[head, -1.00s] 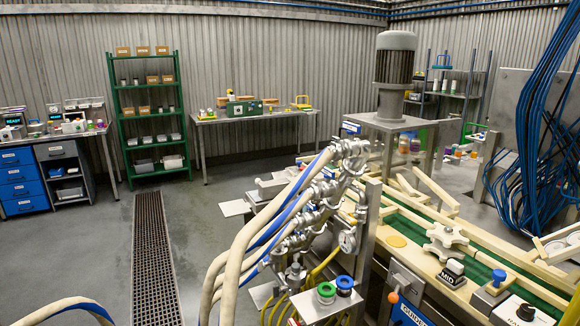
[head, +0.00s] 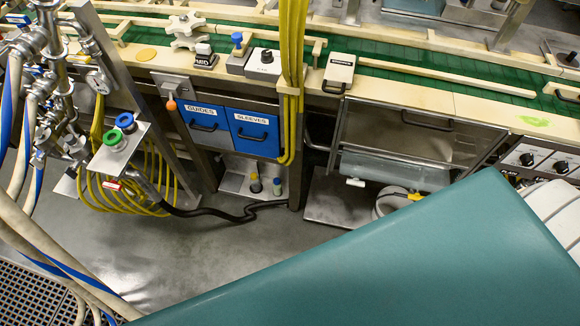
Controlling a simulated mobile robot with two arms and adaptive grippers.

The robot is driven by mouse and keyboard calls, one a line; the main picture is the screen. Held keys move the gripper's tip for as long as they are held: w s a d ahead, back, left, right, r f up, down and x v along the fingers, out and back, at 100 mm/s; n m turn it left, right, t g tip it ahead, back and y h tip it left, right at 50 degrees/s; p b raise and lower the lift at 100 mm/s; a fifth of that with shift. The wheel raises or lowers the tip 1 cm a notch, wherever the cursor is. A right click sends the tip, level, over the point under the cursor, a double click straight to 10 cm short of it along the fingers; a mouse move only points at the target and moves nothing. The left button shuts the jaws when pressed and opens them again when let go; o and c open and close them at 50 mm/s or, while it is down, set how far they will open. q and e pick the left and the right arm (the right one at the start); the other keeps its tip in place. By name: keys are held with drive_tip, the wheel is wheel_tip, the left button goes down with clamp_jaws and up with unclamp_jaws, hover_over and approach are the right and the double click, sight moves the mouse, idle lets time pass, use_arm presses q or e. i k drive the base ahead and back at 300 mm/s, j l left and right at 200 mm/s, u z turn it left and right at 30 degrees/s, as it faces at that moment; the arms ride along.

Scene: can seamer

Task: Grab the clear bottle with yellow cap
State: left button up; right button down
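Two small bottles stand side by side on a low metal shelf under the blue drawers in the head view. The right one (head: 277,187) looks pale or bluish with a yellow top. The left one (head: 255,183) looks dark with some yellow on it. Both are too small to tell whether either is the clear bottle with yellow cap. Neither of my grippers is in view.
The conveyor (head: 400,72) with its green belt runs along the back. Blue drawers (head: 254,132) hang below it. Yellow hoses (head: 291,60) drop beside them. A black cable (head: 215,213) crosses the grey floor. The lower right is blocked close to the camera.

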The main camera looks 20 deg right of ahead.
sight(255, 180)
drive_tip(key=z, duration=0.3)
drive_tip(key=i+j+z, duration=0.15)
drive_tip(key=j, duration=0.35)
drive_tip(key=i+j+z, duration=0.1)
drive_tip(key=j, duration=0.4)
drive_tip(key=j+z, duration=0.15)
drive_tip(key=j, duration=0.35)
drive_tip(key=i, duration=0.05)
